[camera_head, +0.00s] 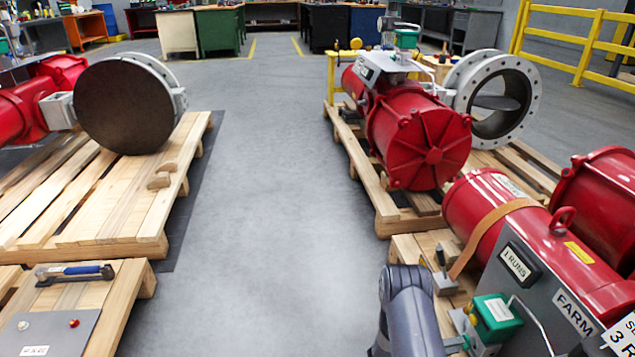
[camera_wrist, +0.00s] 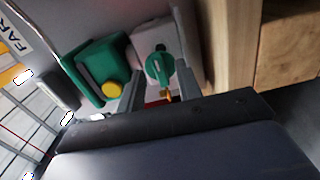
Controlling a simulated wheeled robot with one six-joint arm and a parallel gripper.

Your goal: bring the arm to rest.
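My gripper (camera_wrist: 158,80) shows in the wrist view with its two grey fingers apart. A small green valve handle (camera_wrist: 158,66) with an orange tip lies between the fingers in the picture. I see no clear contact, and the depth between them is hard to judge. A green box with a yellow button (camera_wrist: 110,89) is just left of the fingers. In the head view my dark grey arm (camera_head: 408,312) reaches down at the bottom, beside the grey panel of the near right red actuator (camera_head: 480,212). My gripper is not clearly visible there.
A green box (camera_head: 497,318) sits on the near right actuator's panel, close to my arm. Another red actuator (camera_head: 415,135) stands on a pallet behind. Pallets (camera_head: 95,225) with a flanged valve (camera_head: 125,105) stand left. The grey floor aisle (camera_head: 265,220) between is clear.

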